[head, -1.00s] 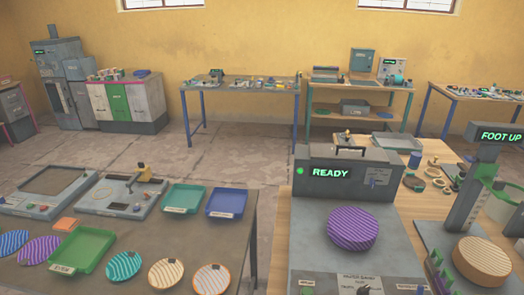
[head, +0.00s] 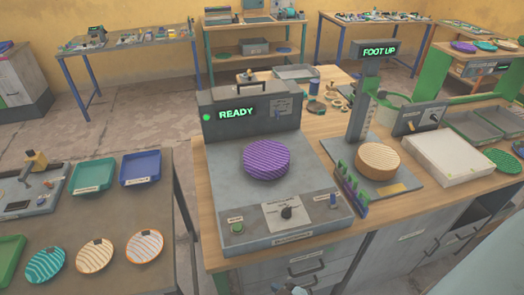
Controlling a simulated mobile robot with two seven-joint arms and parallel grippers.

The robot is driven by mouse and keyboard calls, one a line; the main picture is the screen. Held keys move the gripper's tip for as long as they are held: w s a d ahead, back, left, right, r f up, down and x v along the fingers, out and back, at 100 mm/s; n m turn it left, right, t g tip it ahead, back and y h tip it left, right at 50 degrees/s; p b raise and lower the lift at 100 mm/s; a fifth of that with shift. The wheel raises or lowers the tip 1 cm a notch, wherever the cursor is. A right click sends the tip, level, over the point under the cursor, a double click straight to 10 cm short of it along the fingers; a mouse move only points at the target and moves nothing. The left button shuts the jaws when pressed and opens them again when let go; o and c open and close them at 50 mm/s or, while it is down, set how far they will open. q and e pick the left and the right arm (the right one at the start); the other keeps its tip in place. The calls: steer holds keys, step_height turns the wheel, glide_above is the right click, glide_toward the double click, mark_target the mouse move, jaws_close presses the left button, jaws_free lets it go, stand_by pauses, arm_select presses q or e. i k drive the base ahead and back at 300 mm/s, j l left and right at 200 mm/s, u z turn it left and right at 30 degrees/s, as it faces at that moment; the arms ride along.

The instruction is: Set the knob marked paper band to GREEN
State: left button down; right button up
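The press (head: 275,180) stands on the wooden bench and its screen reads READY. A dark knob (head: 287,212) sits on a pale label plate (head: 300,216) on its sloped front panel. The label's small words, and which setting the knob points at, are too small to read surely. A purple striped round plate (head: 266,160) lies on the press top. A green button (head: 237,228) is at the panel's left and a blue switch (head: 333,200) at its right.
Right of the press is a stand reading FOOT UP (head: 380,51), with an orange striped plate (head: 378,161). A pale box (head: 447,158) sits further right. A dark table (head: 120,225) with trays and plates is at left, a floor gap between. Drawers lie below the bench.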

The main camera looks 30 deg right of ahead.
mark_target(286, 213)
steer(key=z, duration=1.2)
